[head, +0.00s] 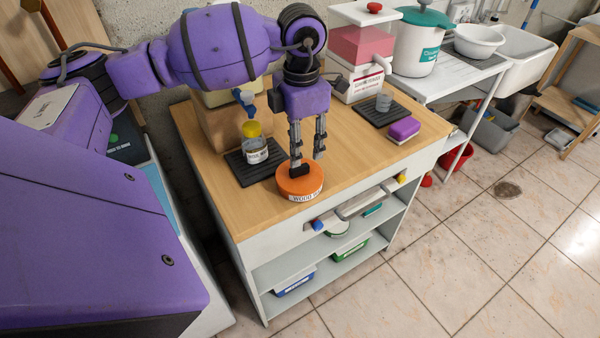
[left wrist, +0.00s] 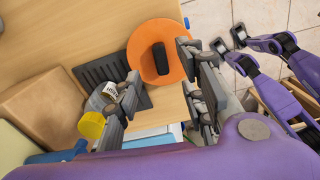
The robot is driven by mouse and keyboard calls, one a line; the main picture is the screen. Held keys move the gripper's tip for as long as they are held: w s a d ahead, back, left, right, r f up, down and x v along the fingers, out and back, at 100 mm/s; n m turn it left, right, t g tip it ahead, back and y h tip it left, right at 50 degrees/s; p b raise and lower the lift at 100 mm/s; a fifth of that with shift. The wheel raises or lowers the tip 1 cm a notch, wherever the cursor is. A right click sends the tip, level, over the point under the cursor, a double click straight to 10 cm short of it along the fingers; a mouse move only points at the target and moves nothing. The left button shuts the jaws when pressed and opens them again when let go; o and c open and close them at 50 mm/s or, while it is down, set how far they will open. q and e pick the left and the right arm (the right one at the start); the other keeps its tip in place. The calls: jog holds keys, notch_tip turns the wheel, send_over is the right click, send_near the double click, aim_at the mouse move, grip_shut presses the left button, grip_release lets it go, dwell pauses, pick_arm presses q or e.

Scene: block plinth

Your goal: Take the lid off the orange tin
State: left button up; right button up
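The orange tin (head: 299,188) stands near the front edge of the wooden worktop, with a pale lettered label on its side. Its orange lid with a black bar knob (head: 298,170) is on top. The lid fills the upper middle of the left wrist view (left wrist: 142,62), with the knob (left wrist: 160,58) upright across it. My left gripper (head: 308,158) points down over the tin, its two grey fingers apart and empty. In the head view one fingertip overlaps the knob; I cannot tell the exact gap. My right gripper is not in the head view.
A jar with a yellow lid (head: 255,146) stands on a black mat (head: 237,170) left of the tin. Purple parts, probably mine, show at the right of the left wrist view.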

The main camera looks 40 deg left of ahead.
aim_at(299, 171)
pick_arm(q)
notch_tip(299, 171, down, 6)
jog(key=shift+s+f+p, duration=0.1)
jog(key=shift+f+p, duration=0.05)
jog(key=shift+p, duration=0.3)
grip_shut()
